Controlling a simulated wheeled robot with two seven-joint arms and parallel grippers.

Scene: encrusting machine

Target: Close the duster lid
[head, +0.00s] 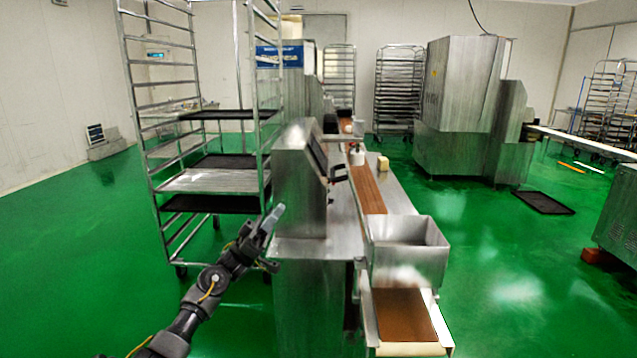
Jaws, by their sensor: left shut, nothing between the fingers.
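A square metal hopper (408,262), which looks like the duster, sits over the near end of the conveyor. Its top is open and its inside shows. I cannot make out a separate lid for certain. My left gripper (272,222) is shut and empty, pointing up and to the right. In the picture it is beside the lower left of the metal control housing (298,180), left of the hopper and well apart from it. My right gripper is not in view.
A brown conveyor belt (370,190) runs away along the metal machine, with a white-topped item (356,155) and a small yellowish block (382,163) near it. A tall tray rack (160,150) stands at the left.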

